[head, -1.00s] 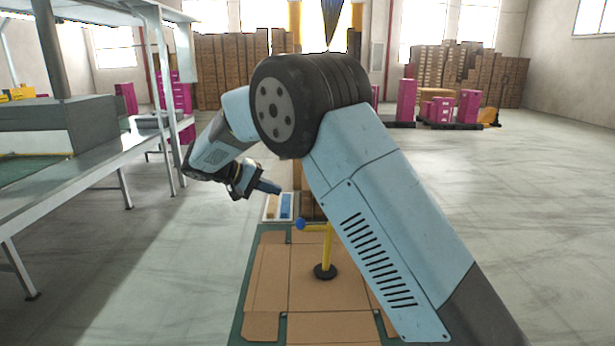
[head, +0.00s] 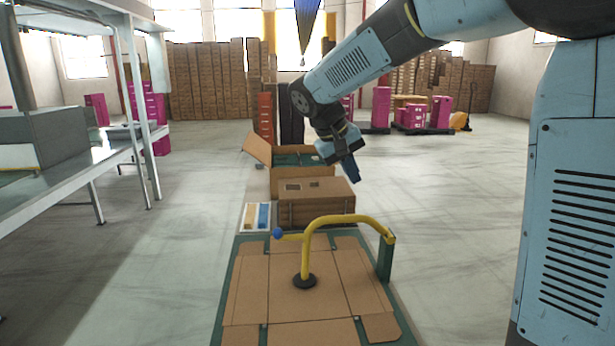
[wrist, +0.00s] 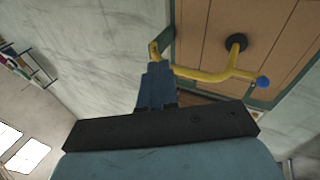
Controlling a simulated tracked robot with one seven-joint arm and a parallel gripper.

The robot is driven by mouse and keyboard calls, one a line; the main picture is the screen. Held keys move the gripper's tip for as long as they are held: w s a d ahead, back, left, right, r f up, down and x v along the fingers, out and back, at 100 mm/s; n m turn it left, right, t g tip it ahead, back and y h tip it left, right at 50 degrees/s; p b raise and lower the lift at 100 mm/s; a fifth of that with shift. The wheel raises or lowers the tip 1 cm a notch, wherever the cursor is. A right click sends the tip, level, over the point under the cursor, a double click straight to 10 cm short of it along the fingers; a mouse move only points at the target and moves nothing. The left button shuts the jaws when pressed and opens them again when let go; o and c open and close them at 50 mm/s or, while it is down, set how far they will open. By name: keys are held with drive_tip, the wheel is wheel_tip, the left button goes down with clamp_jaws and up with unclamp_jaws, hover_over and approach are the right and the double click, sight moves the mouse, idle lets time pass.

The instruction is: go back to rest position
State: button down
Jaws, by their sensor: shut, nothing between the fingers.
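My gripper (head: 352,169) is in the air in the head view, to the right of and slightly above the brown cardboard box (head: 316,203) on the line. Its fingers point down and look closed together, with nothing held. In the wrist view the blue fingers (wrist: 157,88) are together in front of the yellow bent arm (wrist: 205,75) and its post. My arm reaches in from the upper right in the head view, with its large light-blue link filling the right side.
A flat cardboard blank (head: 270,300) lies under the yellow bent arm (head: 335,220) with a blue knob. A white tray (head: 247,222) holds yellow and blue items. An open carton (head: 262,150) stands behind. A metal bench (head: 60,185) is on the left. The floor on the right is clear.

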drive_tip(key=s+d+m+t+y, duration=0.1)
drive_tip(key=s+d, duration=0.3)
drive_tip(key=s, duration=0.4)
drive_tip(key=s+d+f+m+t+y, duration=0.1)
drive_tip(key=s+d+y, duration=0.1)
drive_tip(key=s+d, duration=0.3)
drive_tip(key=s+d+t+y, duration=0.1)
drive_tip(key=s+d, duration=0.3)
drive_tip(key=s, duration=0.8)
drive_tip(key=shift+s+d+f+m+y, duration=0.15)
drive_tip(key=shift+f+m+y, duration=0.2)
drive_tip(key=shift+y, duration=0.25)
